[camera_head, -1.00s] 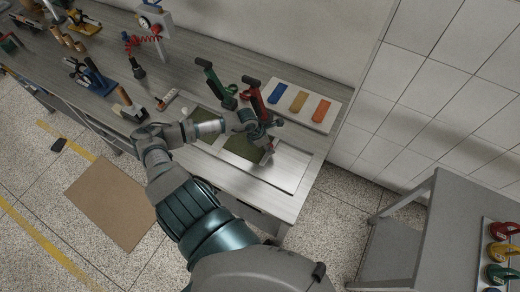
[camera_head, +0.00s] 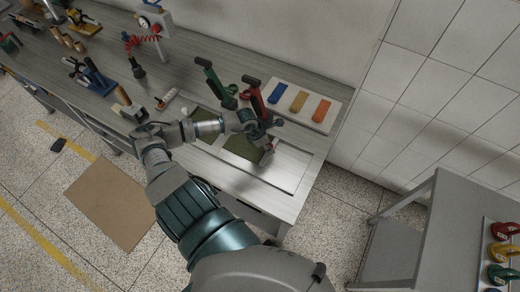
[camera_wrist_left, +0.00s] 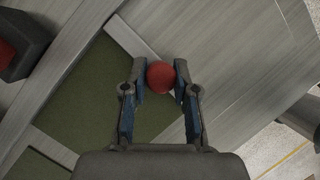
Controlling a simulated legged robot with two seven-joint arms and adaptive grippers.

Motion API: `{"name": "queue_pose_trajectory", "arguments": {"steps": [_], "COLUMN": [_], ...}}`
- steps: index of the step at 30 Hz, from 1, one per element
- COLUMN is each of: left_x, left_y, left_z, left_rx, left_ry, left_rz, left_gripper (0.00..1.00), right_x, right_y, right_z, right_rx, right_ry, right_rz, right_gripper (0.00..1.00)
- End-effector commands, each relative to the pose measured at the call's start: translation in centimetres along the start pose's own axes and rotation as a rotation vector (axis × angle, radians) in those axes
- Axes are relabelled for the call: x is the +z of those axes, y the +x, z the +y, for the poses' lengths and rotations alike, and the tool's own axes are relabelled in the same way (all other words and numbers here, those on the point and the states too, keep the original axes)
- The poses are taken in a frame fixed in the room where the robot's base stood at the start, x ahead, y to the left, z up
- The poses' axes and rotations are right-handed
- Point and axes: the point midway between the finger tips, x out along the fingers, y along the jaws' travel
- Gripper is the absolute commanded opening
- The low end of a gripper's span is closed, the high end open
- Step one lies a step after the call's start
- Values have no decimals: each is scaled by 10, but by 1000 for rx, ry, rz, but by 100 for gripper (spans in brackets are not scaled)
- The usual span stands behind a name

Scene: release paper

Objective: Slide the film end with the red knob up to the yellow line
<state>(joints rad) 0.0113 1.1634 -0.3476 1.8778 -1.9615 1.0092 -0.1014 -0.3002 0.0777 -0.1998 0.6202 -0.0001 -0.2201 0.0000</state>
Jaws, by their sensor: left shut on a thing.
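The red knob (camera_wrist_left: 160,76) is a round red ball between the fingertips of my left gripper (camera_wrist_left: 160,88) in the wrist view. The gripper is shut on it, with a finger on each side. A dark green panel (camera_wrist_left: 88,85) lies left of and below the knob, bordered by pale strips. The green panel also shows in the head view (camera_head: 240,149), with a pale sheet (camera_head: 288,168) beside it. My left gripper (camera_head: 266,128) is over this area in the head view. The film's edge is hard to tell, and I cannot make out the yellow target line. My right gripper is not in view.
A red-handled tool (camera_head: 252,92) and a green-handled tool (camera_head: 211,78) stand close behind my gripper. A white board (camera_head: 316,111) with blue, tan and orange pieces lies behind right. The wall bounds the bench at the back. A grey side table (camera_head: 440,225) stands at right.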

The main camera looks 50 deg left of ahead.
Motion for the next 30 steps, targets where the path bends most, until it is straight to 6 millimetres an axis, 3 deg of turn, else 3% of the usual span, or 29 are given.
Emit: {"name": "queue_pose_trajectory", "arguments": {"steps": [2,3,6,17,30], "left_x": [0,0,0,-1,-5], "left_y": [0,0,0,-4,-76], "left_z": [0,0,0,1,4], "left_rx": [0,0,0,1,5], "left_ry": [0,0,0,0,2], "left_rz": [-1,-1,-1,1,9], "left_gripper": [0,36,57,57,57], "right_x": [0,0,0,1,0], "right_y": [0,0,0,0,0], "right_z": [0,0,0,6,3], "right_rx": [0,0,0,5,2], "right_ry": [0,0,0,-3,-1], "right_rz": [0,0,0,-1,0], "right_gripper": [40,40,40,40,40]}}
